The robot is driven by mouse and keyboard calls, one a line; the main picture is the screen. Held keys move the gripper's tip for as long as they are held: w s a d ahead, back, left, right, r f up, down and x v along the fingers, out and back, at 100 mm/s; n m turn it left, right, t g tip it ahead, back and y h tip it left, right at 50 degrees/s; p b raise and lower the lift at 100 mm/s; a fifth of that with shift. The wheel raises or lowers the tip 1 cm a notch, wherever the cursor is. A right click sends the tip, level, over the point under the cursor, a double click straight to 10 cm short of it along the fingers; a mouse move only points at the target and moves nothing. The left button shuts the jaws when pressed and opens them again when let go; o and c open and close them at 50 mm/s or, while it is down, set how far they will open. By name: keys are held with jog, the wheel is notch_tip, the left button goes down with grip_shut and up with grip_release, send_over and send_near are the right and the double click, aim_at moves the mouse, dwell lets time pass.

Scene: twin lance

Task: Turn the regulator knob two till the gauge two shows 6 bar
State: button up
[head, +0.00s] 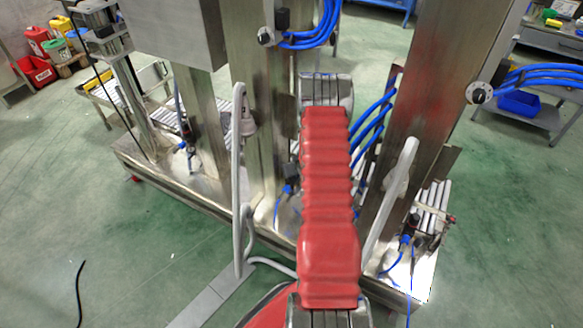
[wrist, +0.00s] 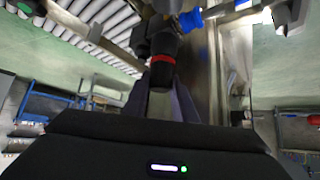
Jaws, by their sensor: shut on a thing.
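In the wrist view, a black cylindrical regulator knob (wrist: 161,74) with a red ring stands between the two grey fingers of my gripper (wrist: 163,98). The fingers are shut on it. Its upper end joins a dark body with a blue fitting (wrist: 190,20). A small black part with a pale face (wrist: 282,14) shows at the top right; I cannot tell if it is gauge two, and no reading is legible. In the head view my red-sleeved arm hides the gripper and the held knob. Dark units with blue fittings (head: 405,243) stand low on the machine.
Steel columns (head: 425,100) rise from a metal base (head: 150,170) around my arm. Blue hoses (head: 545,75) run from dark round fittings on the columns (head: 479,93). Grey curved bars (head: 238,180) stand close on both sides. Green floor (head: 60,210) is open at the left.

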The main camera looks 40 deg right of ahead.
jog(key=shift+w+r, duration=0.15)
dwell(0.3)
jog(key=o, duration=0.9)
jog(key=shift+o, duration=0.6)
jog(key=shift+a, duration=0.1)
jog(key=shift+a, duration=0.1)
